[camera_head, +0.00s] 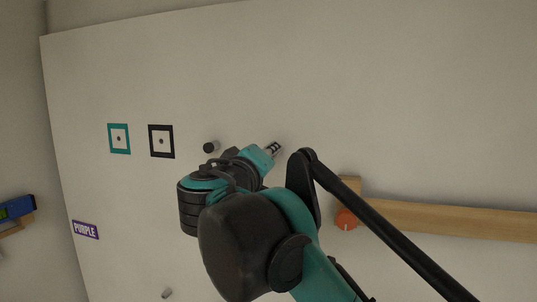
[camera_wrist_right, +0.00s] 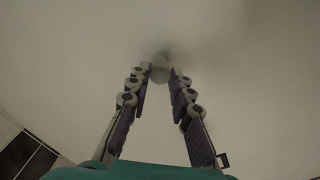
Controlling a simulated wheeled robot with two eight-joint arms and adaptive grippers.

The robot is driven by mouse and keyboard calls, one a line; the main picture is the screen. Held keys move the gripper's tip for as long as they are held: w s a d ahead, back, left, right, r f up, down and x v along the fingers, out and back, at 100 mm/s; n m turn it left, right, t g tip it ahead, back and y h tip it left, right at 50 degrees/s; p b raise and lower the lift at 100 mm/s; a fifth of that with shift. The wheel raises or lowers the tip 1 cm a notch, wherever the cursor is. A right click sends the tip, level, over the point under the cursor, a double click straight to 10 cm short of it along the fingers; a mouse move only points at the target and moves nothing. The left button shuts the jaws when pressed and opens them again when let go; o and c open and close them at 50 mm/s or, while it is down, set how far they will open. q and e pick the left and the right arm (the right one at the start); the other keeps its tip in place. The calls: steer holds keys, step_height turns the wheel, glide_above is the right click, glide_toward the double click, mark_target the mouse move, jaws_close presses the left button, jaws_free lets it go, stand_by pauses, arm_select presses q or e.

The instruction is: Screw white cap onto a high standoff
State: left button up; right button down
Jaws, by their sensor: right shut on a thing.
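My right gripper (camera_wrist_right: 160,80) points at the pale wall panel (camera_head: 300,60), and its fingertips are shut on a small white cap (camera_wrist_right: 161,71). A small dim shape shows just behind the cap, towards the panel; I cannot tell whether it is a standoff or a shadow, or whether the cap touches it. In the head view my right gripper (camera_head: 273,149) is close to the panel, and the cap cannot be made out there. A dark round standoff (camera_head: 209,147) sticks out of the panel to the left of the gripper. My left gripper is not in view.
A teal square frame (camera_head: 119,139) and a black square frame (camera_head: 161,141) are on the panel at left. An orange round thing (camera_head: 346,219) sits by a wooden rail (camera_head: 450,219). A PURPLE label (camera_head: 85,230) and a small peg (camera_head: 166,293) are lower left. The upper panel is clear.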

steer(key=m+p, duration=0.1)
steer(key=m, duration=0.4)
steer(key=c, duration=1.6)
jaws_free()
